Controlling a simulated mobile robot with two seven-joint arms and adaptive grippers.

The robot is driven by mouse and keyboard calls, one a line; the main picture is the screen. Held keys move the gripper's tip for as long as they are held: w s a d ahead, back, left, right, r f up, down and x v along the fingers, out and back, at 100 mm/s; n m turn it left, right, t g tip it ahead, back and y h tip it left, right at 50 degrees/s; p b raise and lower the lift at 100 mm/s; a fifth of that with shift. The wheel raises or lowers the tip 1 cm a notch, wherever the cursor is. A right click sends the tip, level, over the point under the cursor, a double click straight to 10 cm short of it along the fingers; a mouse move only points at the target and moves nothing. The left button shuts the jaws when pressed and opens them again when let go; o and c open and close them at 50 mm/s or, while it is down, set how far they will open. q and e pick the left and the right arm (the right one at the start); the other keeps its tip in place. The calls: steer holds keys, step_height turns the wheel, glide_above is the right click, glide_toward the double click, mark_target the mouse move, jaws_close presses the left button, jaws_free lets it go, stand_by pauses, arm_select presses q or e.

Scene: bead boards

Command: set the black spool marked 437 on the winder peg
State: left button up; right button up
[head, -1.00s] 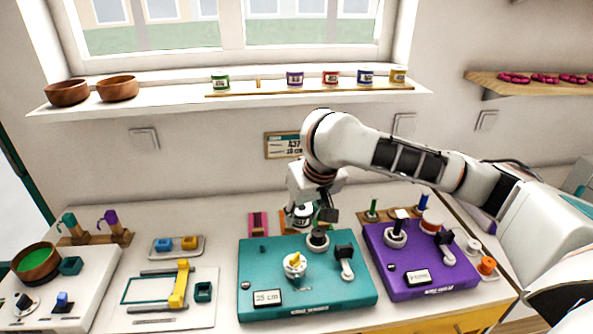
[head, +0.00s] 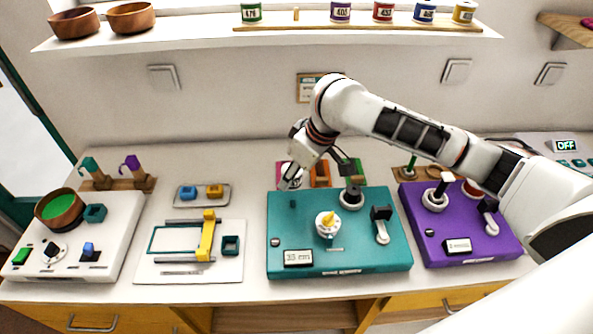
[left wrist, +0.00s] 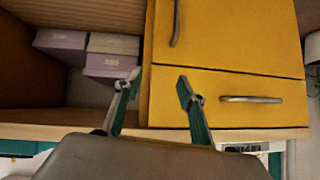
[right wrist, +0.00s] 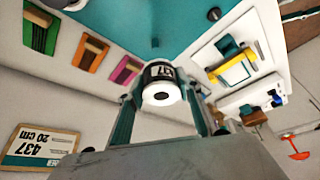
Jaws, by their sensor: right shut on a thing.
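The black spool marked 437 (right wrist: 160,85) has white ends and sits between the fingers of my right gripper (right wrist: 163,105). In the head view, my right gripper (head: 290,182) holds the spool over the back left part of the teal winder board (head: 285,255). A small upright post (head: 293,204) stands on the board's back left, just below the spool in the picture. A grey-collared black knob (head: 351,197) and a white dial with a yellow pointer (head: 327,225) are also on it. My left gripper (left wrist: 153,90) is open and empty, facing yellow drawers; it is not in the head view.
Pink, orange and green holders (head: 320,174) stand behind the teal board. A purple board (head: 463,222) is to its right, a white frame board (head: 190,265) to its left. A card reading 437, 20 cm (right wrist: 40,146) hangs on the wall. Several labelled spools (head: 383,12) line the shelf.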

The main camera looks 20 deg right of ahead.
steer(key=shift+f, duration=2.45)
steer(key=shift+f, duration=0.25)
steer(key=shift+f, duration=0.55)
steer(key=shift+f, duration=0.3)
steer(key=shift+f, duration=0.75)
steer(key=o, duration=1.2)
